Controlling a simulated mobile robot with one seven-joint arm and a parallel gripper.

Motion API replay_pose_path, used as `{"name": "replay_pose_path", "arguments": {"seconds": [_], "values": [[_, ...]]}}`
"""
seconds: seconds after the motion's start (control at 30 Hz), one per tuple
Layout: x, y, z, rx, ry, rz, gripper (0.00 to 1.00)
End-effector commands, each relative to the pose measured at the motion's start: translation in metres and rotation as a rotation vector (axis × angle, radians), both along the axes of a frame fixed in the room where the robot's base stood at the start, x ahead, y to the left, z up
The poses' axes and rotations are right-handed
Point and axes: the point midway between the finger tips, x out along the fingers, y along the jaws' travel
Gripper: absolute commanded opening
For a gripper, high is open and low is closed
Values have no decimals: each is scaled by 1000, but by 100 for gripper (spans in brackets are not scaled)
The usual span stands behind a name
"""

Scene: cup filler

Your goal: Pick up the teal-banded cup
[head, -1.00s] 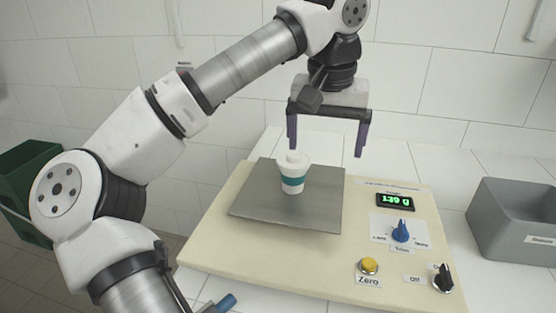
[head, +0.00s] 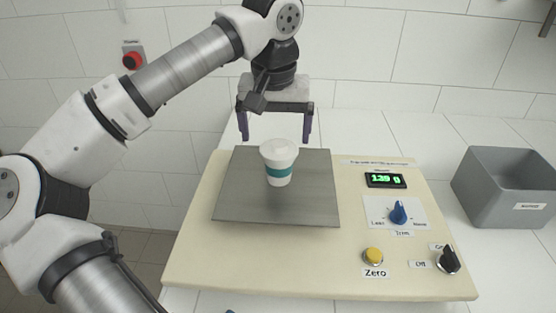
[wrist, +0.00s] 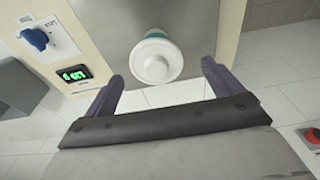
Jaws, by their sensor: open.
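The teal-banded cup (head: 279,163) is white with a white lid and a teal band around its middle. It stands upright on the grey metal plate (head: 318,202) of the cream scale. In the wrist view the cup (wrist: 155,62) is seen from above by its lid, with a bit of teal at the rim. My gripper (head: 275,139) is open and empty, its two purple fingers pointing down above and behind the cup. In the wrist view the fingers (wrist: 162,80) lie on either side of the cup's line, apart from it.
The scale's display (head: 385,180) reads about 139 g, with a blue trim knob (head: 398,212), a yellow zero button (head: 373,256) and a black on/off knob (head: 448,261). A grey bin (head: 505,188) stands at right. A red button (head: 132,61) is on the wall.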

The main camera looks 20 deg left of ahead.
Motion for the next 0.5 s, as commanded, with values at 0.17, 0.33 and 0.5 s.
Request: {"name": "replay_pose_path", "arguments": {"seconds": [0.17, 0.33, 0.5], "values": [[3, 1, -22, 0, 0, 2, 92], [6, -1, -32, -2, 2, 1, 92], [13, -6, -56, -1, 3, -2, 92]]}}
